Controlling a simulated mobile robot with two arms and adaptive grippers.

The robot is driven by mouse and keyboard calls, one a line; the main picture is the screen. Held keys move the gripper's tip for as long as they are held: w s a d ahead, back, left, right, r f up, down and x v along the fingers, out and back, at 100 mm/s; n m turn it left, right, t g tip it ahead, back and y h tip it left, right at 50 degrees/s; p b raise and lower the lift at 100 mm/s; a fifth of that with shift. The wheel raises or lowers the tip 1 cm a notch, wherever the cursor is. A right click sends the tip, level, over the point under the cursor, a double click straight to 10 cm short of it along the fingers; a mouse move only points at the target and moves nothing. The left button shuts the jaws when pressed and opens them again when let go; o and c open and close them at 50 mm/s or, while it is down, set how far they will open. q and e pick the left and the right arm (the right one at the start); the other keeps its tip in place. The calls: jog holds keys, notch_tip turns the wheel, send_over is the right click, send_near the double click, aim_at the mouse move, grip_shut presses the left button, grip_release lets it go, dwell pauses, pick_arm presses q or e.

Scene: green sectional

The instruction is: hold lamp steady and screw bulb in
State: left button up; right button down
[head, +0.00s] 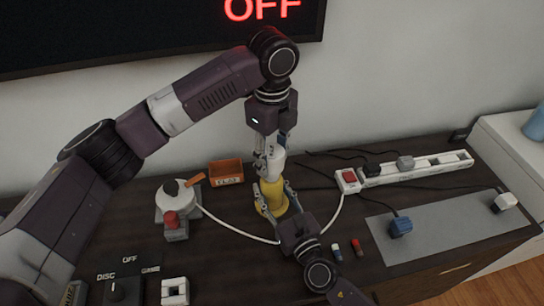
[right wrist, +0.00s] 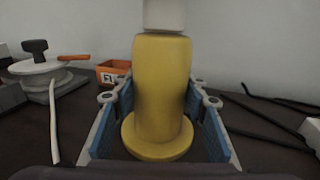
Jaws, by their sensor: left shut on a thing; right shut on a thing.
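The yellow lamp (head: 271,201) stands upright on the dark table, with a wide round foot. My right gripper (head: 272,193) is shut on it from the front; in the right wrist view the blue finger pads (right wrist: 112,125) lie on both sides of the lamp body (right wrist: 160,90). A white bulb (head: 277,162) is in line above the lamp. My left gripper (head: 268,163) comes down from above and is shut on the bulb. In the right wrist view the white part (right wrist: 164,14) sits right over the lamp's top; how deep it goes in is hidden.
An orange box (head: 226,172) and a white round device (head: 177,199) stand to the left. A white power strip (head: 420,168) and a grey mat (head: 440,238) with plugs lie to the right. A white cord runs across the table by the lamp. A wall screen reads OFF.

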pick_arm(q)
jog(key=m, duration=1.4)
jog(key=shift+m, duration=0.4)
jog(key=o, duration=1.2)
notch_tip(320, 180, up, 12)
jog(key=shift+f, duration=0.1)
